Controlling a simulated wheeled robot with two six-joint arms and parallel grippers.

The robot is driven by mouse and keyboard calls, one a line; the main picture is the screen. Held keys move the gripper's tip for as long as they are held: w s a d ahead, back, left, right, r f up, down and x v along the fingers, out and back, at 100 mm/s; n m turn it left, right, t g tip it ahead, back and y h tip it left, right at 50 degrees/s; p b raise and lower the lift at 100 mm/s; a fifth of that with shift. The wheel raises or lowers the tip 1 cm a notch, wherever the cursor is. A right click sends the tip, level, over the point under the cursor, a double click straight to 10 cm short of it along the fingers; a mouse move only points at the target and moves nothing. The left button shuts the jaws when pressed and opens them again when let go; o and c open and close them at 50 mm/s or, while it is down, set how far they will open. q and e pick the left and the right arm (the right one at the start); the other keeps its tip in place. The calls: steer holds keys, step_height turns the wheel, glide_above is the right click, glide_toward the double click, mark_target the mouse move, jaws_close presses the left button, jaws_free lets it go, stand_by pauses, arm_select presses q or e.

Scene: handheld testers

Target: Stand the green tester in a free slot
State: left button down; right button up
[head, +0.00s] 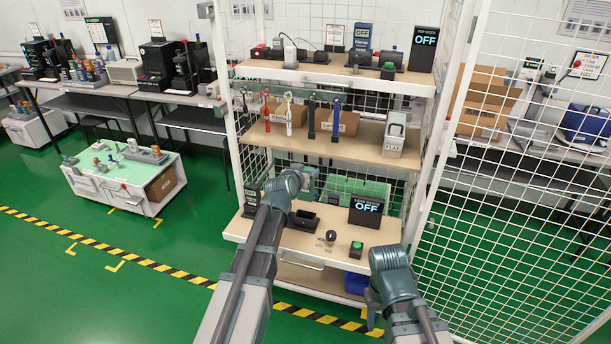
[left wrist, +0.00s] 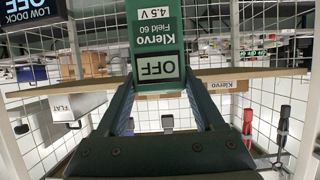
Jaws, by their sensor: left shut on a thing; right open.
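In the left wrist view the green tester (left wrist: 155,40), marked Klervo 4.5 V with an OFF screen, is between the fingers of my left gripper (left wrist: 160,95), which is shut on it. In the head view my left gripper (head: 308,173) is above the low shelf; the tester is largely hidden there. A black dock (head: 303,220) stands on the low shelf below the gripper, and its slot looks empty. The low dock display (head: 366,211) reads OFF. My right gripper (head: 372,312) is open and empty in front of the low shelf's right side.
A dark tester (head: 252,192) stands at the low shelf's left end. A green button (head: 355,249) and a small round-topped item (head: 330,237) are near its front. The middle shelf (head: 365,140) has hanging tools above it. A blue tester (head: 362,37) stands on the top shelf. Mesh walls enclose the sides.

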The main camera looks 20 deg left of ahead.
mark_target(304, 198)
arm_select(q)
steer(key=shift+s, duration=0.15)
step_height(304, 198, down, 6)
steer(key=b, duration=0.5)
steer(key=shift+b, duration=0.4)
steer(key=shift+f+b, duration=2.5)
steer(key=shift+b, duration=0.05)
stand_by(0.9)
jaws_free()
steer(key=p+v, duration=0.5)
steer(key=v, duration=0.9)
